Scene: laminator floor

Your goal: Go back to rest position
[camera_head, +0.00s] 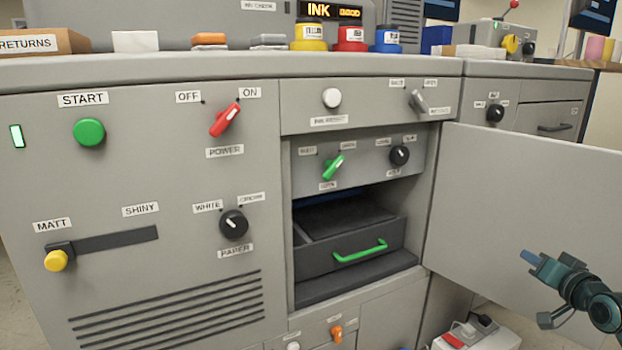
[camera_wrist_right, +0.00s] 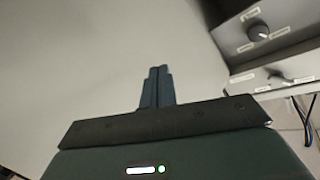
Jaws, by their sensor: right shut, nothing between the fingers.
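My right gripper (camera_head: 530,256) is in front of the open cabinet door at the right of the head view. In the right wrist view its fingers (camera_wrist_right: 157,85) are together with nothing between them, and the pale door panel (camera_wrist_right: 90,60) fills most of the picture behind them. My left gripper is in neither view. The grey door (camera_head: 530,190) stands swung open to the right of the compartment. Inside the compartment is a dark drawer with a green handle (camera_head: 360,252).
The machine front carries a green start button (camera_head: 89,132), a red power switch (camera_head: 225,120), a yellow slider knob (camera_head: 56,260) and a black paper dial (camera_head: 233,224). Ink jars (camera_head: 350,38) stand on top. A white box (camera_head: 478,333) sits low below the door.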

